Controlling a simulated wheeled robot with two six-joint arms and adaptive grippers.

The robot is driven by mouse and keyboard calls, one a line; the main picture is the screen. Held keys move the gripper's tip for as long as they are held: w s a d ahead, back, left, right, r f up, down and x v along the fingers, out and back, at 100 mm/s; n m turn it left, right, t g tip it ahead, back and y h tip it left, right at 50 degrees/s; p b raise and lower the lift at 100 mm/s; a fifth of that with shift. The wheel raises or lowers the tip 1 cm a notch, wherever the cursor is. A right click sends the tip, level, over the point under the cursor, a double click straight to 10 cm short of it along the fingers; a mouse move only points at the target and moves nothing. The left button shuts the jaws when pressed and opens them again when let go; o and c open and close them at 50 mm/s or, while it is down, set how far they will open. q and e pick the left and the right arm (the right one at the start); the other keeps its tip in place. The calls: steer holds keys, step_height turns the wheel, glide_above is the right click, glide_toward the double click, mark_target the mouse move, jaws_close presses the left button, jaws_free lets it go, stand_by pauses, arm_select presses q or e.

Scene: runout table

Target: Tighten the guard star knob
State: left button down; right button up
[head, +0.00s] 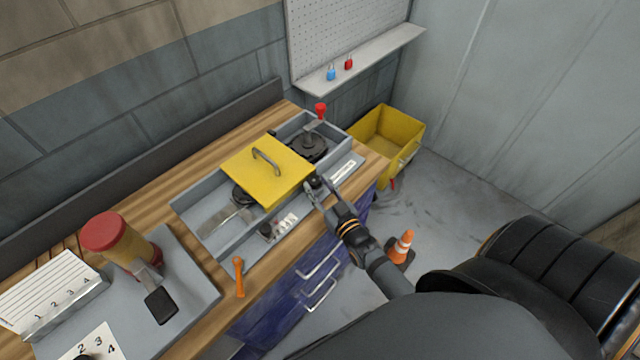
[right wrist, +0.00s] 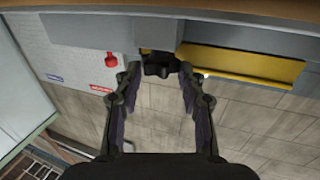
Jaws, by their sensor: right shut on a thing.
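The guard star knob is a small black lobed knob (right wrist: 158,66) at the top middle of the right wrist view. It sits at the grey tray's edge beside the yellow guard (right wrist: 240,66). In the head view the knob (head: 316,182) is partly hidden by my gripper, at the guard's right front corner. The yellow guard (head: 255,170) with its grey handle lies over the middle of the grey tray (head: 190,205). My right gripper (head: 312,188) is shut on the knob, one finger on each side. It also shows in the right wrist view (right wrist: 160,70). My left gripper is out of view.
A yellow bin (head: 390,135) stands past the far end. An orange cone (head: 402,246) is on the floor. Blue drawers (head: 290,290) lie below.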

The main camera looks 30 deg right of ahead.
stand_by(0.4)
steer(key=o, duration=1.2)
steer(key=s, duration=1.2)
steer(key=shift+d, duration=0.1)
